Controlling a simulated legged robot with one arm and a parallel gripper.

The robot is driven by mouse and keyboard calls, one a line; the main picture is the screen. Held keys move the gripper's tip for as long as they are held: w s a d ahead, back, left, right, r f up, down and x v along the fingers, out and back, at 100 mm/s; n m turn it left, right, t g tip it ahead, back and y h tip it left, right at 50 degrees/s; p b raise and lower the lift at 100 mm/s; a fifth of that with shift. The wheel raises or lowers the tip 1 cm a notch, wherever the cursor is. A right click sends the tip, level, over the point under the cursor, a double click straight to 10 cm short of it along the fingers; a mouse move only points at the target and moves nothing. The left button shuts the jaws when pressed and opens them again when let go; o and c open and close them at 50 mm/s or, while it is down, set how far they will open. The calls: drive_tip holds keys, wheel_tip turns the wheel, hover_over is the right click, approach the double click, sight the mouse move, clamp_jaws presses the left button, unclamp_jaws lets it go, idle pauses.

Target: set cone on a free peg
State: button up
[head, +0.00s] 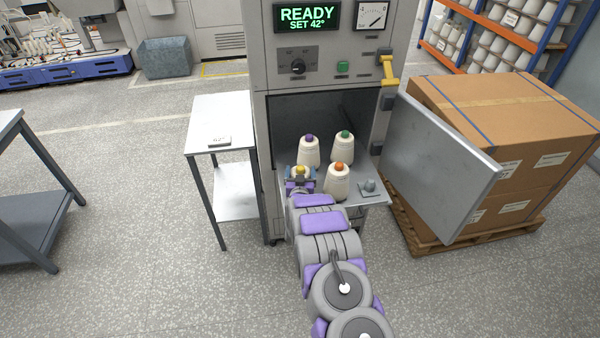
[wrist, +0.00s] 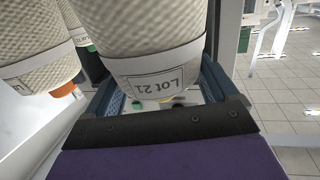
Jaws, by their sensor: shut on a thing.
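The cone with a yellow tip (head: 300,169) is held between the blue fingers of my gripper (head: 300,176), at the tray's front left. In the wrist view this cone (wrist: 145,48) fills the upper middle, upside down, with a "LOT 21" label. Cones with purple (head: 308,150), green (head: 343,147) and orange (head: 336,183) tips stand upright on the tray (head: 381,199). A bare grey peg (head: 369,185) stands at the tray's front right with no cone on it. My gripper and arm hide the base of the held cone, and I cannot tell its height.
The tray juts from the open chamber of a grey cabinet (head: 258,120), whose display reads READY. Its open door (head: 440,150) stands to the right, before cardboard boxes (head: 510,110) on a pallet. A small metal table (head: 218,112) stands left. Floor in front is clear.

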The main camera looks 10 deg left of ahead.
drive_tip(key=shift+f, duration=0.2)
drive_tip(key=o, duration=1.5)
drive_tip(key=shift+s, duration=0.1)
drive_tip(key=s+d+p, duration=0.1)
drive_tip(key=s, duration=1.6)
drive_tip(key=shift+d+r+p, duration=0.2)
drive_tip(key=shift+r+p, duration=0.1)
drive_tip(key=shift+p, duration=0.05)
